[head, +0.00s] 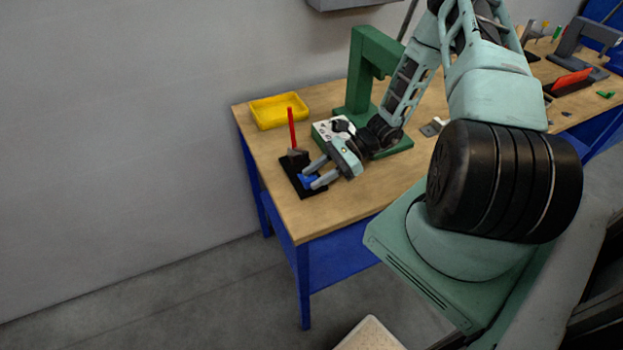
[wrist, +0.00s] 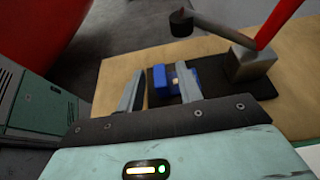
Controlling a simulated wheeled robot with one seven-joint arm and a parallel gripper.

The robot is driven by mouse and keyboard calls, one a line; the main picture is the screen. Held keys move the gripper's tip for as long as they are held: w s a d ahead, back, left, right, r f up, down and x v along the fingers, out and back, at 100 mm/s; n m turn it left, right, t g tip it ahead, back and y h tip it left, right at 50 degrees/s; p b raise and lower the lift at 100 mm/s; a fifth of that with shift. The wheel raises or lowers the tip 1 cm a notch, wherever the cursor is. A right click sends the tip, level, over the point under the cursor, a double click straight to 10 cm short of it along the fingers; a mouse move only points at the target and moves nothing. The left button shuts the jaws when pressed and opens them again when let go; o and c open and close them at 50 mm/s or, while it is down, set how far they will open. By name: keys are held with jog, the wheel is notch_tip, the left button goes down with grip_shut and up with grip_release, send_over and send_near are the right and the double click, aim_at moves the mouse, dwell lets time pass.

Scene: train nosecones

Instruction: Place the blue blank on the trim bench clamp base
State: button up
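The blue blank (head: 308,181) lies on the black clamp base (head: 290,168) at the near left part of the bench. In the wrist view the blank (wrist: 160,87) sits on the dark base plate (wrist: 259,86), beside the grey clamp block (wrist: 250,62) with its red handle (wrist: 279,22). My gripper (head: 309,178) is open over the blank, its fingers apart. In the wrist view my gripper (wrist: 160,69) shows blue between the fingers and also to the right of the right finger. Whether a finger touches the blank is unclear.
A yellow tray (head: 278,111) stands behind the clamp. A green press frame (head: 364,75) and a white box with controls (head: 323,131) stand close to my arm. The bench's wooden front strip (head: 335,208) is clear.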

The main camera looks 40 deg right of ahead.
jog(key=b+v, duration=0.2)
jog(key=v, duration=0.8)
jog(key=shift+d, duration=0.1)
